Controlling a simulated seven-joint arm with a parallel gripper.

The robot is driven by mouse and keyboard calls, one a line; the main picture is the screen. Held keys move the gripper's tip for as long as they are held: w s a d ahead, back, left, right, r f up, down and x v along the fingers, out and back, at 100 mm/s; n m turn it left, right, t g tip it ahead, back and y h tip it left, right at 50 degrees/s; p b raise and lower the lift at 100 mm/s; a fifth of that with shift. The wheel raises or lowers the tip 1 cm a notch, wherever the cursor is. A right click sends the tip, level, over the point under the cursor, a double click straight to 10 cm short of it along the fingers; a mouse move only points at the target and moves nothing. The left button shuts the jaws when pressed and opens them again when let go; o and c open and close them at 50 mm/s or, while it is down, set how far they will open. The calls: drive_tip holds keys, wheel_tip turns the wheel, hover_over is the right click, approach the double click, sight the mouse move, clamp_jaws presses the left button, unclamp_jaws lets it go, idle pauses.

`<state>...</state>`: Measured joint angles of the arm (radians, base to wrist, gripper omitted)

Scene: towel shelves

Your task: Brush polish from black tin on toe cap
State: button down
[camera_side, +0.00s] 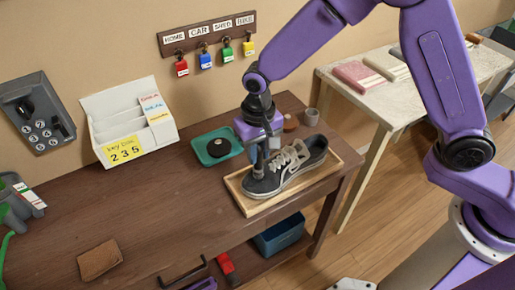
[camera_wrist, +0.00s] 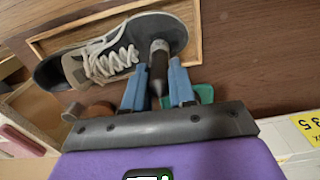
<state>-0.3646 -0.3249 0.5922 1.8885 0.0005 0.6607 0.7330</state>
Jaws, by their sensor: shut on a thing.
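A dark grey shoe (camera_side: 300,170) with pale laces lies in a shallow wooden tray (camera_side: 251,211), its toe cap (camera_side: 262,187) toward the left. The shoe also shows in the wrist view (camera_wrist: 105,50), toe to the right. My gripper (camera_side: 259,158) is over the toe end, shut on a dark, tapered brush (camera_wrist: 159,68). The brush's grey end overlaps the toe cap in the wrist view; whether it touches I cannot tell. The black tin (camera_side: 211,147) sits on a green tray (camera_side: 228,133), left of my gripper.
A brown round tin (camera_side: 290,124) and a grey cup (camera_side: 312,117) stand behind the shoe. A white card rack (camera_side: 128,119) stands at the back left, and a brown cloth (camera_side: 99,260) lies at the front. The table's middle left is clear. Padlocks (camera_side: 206,60) hang on the wall.

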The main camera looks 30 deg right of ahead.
drive_tip(key=shift+s, duration=0.7)
drive_tip(key=w+a, duration=0.2)
drive_tip(key=shift+w, duration=0.4)
drive_tip(key=shift+s, duration=1.45)
drive_tip(key=shift+w+f, duration=0.1)
drive_tip(key=shift+w, duration=1.4)
drive_tip(key=s, duration=0.2)
drive_tip(key=shift+s, duration=0.3)
drive_tip(key=shift+s+r, duration=0.15)
drive_tip(key=shift+r, duration=0.15)
wheel_tip(320, 180, up, 8)
drive_tip(key=shift+f, duration=0.15)
